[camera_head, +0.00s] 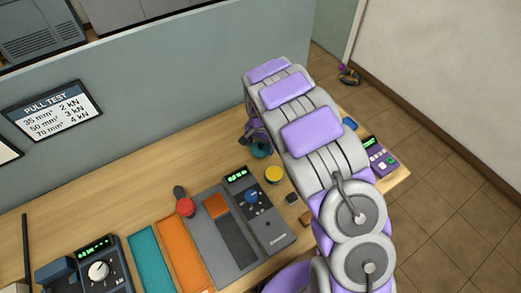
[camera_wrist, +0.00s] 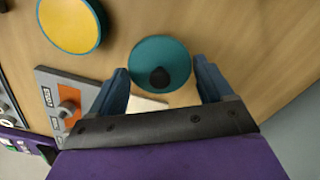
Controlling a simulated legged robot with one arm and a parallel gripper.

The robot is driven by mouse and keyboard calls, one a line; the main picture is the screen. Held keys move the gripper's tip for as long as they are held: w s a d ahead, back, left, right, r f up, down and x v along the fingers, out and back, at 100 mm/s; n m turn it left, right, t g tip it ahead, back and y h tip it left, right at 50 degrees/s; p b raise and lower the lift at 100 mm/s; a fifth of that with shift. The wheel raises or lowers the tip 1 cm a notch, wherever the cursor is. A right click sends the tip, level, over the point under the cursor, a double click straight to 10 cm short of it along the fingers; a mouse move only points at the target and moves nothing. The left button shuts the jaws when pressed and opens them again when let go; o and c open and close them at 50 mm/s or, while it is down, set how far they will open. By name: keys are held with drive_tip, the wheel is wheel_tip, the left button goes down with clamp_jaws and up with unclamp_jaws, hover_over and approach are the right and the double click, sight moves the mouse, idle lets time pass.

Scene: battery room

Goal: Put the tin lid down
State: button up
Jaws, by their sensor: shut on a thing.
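The tin lid is a round teal disc (camera_wrist: 151,51) with a dark knob in its middle, seen in the wrist view between my two blue fingers. My gripper (camera_wrist: 163,82) is shut on it, with a finger at each side. In the head view the teal lid (camera_head: 262,151) shows beside my arm, near the back of the bench, and my gripper (camera_head: 256,133) is partly hidden by the arm. I cannot tell whether the lid touches the bench. A yellow-topped round thing (camera_head: 274,174) stands close by; it also shows in the wrist view (camera_wrist: 70,24).
On the wooden bench (camera_head: 146,182) are a grey tester (camera_head: 241,238) with a display, a red knob (camera_head: 185,206), orange and teal strips, and a dial device (camera_head: 97,271) at left. A purple device (camera_head: 380,156) stands near the right edge. A grey partition (camera_head: 190,90) borders the back.

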sight(257, 148)
drive_tip(key=f, duration=0.1)
drive_tip(key=a+f, duration=0.1)
drive_tip(key=f, duration=0.1)
drive_tip(key=shift+a+f, duration=0.15)
drive_tip(key=shift+f, duration=0.05)
drive_tip(key=shift+a+r, duration=0.1)
drive_tip(key=shift+a, duration=0.15)
drive_tip(key=shift+d, duration=0.2)
drive_tip(key=o, duration=0.7)
drive_tip(key=shift+d, duration=0.2)
drive_tip(key=shift+c, duration=0.2)
drive_tip(key=shift+o, duration=1.2)
drive_tip(key=shift+d, duration=0.25)
drive_tip(key=shift+a, duration=0.1)
